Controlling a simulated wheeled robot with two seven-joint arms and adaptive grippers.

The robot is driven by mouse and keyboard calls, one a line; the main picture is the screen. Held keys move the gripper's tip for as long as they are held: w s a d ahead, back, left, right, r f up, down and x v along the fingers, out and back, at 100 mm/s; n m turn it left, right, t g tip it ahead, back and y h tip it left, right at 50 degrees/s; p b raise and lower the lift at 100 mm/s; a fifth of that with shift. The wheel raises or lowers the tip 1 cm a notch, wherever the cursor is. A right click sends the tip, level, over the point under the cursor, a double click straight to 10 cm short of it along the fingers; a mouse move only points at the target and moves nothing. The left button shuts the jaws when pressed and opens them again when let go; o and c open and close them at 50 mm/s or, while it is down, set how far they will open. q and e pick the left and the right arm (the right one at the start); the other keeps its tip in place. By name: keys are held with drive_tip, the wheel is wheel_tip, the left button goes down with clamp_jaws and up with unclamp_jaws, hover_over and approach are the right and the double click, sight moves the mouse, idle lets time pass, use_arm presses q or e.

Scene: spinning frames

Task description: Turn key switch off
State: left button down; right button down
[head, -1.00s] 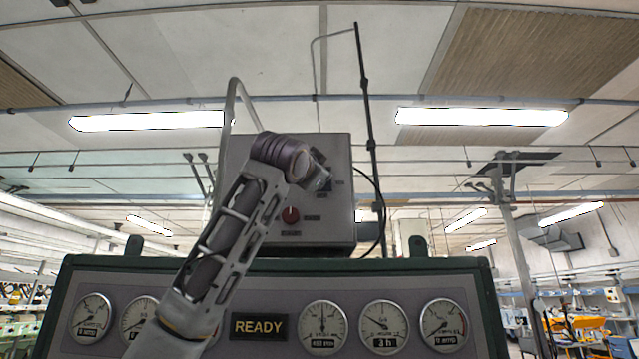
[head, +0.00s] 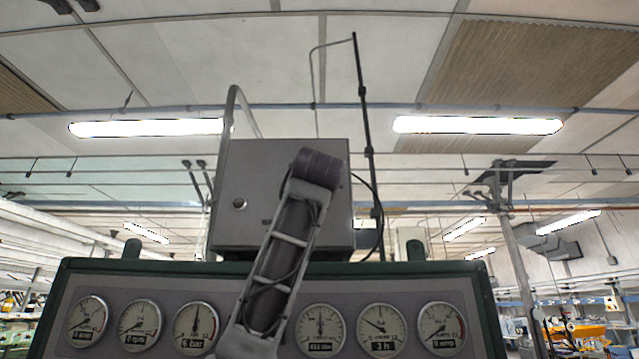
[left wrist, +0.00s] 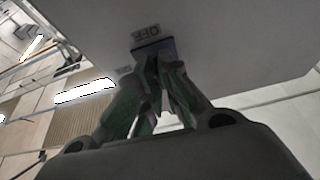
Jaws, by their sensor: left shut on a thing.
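The key switch's dark blue plate (left wrist: 139,50) shows in the left wrist view on the pale face of the control box, with an upside-down "OFF" label (left wrist: 146,33) beside it. My left gripper (left wrist: 163,67) has its fingertips closed together at the plate, shut on the key. The fingers cover the key, so its angle cannot be told. In the head view my left arm rises in front of the grey control box (head: 262,165), and its wrist hides the switch and the gripper. My right gripper is in neither view.
A round silver fitting (head: 239,203) sits on the box's left side. Below the box is a green-framed panel (head: 220,275) with several round gauges. A dark pole (head: 366,120) and a cable (head: 379,205) stand right of the box.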

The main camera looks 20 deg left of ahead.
use_arm(q)
drive_tip(key=shift+w+f+n, duration=0.1)
drive_tip(key=shift+n, duration=0.3)
drive_tip(key=c, duration=1.6)
unclamp_jaws()
drive_tip(key=v, duration=1.2)
drive_tip(key=shift+d, duration=0.2)
drive_tip(key=shift+w, duration=0.1)
